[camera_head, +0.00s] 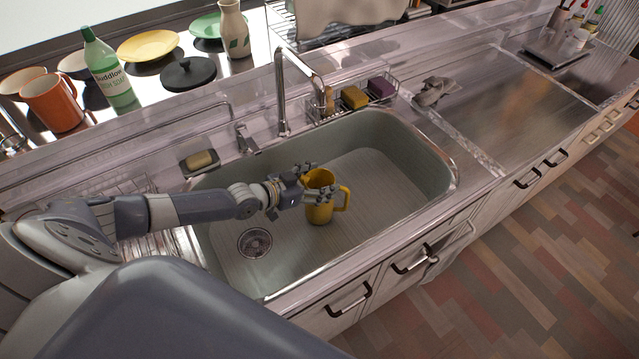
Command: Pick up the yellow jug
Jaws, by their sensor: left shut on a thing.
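The yellow jug (319,211) is upright over the sink basin, its handle pointing right. My left gripper (313,187) reaches in from the left and is shut on the jug near its upper body, with fingers covering part of its rim. I cannot tell whether the jug's base touches the sink floor. My right gripper is not in view.
The sink (225,273) has a drain (254,243) left of the jug and a faucet (283,95) behind. A soap bar (200,160) and a sponge rack (381,102) sit along the back edge. An orange mug (54,103), a green bottle (108,72) and plates stand behind.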

